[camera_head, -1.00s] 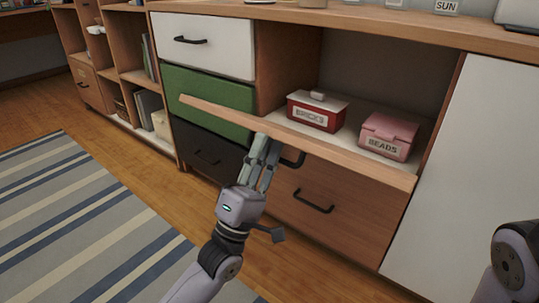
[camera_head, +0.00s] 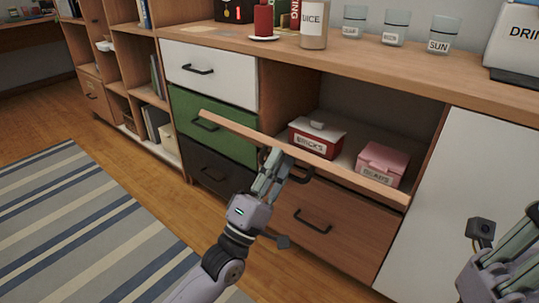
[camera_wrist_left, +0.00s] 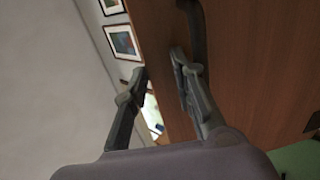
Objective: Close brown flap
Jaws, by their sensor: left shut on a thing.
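The brown flap (camera_head: 350,176) is partly open on the wooden cabinet. Its long pale top edge slants across the front of an open compartment, which shows above it. My left gripper (camera_head: 280,165) is shut on the flap near the middle of its edge, beside the flap's dark handle (camera_head: 300,177). In the left wrist view the fingers (camera_wrist_left: 158,85) stand apart, one in front of the brown panel (camera_wrist_left: 250,70) and one past its edge. The exact contact is hard to see. My right gripper (camera_head: 520,240) is at the lower right, partly cut off and away from the flap.
A red bricks box (camera_head: 316,138) and a pink beads box (camera_head: 381,164) sit inside the compartment, behind the flap. A brown drawer (camera_head: 335,235) is below. A white door (camera_head: 460,180) is at right. Jars and bottles stand on the cabinet top (camera_head: 370,66). Floor and striped rug are clear at left.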

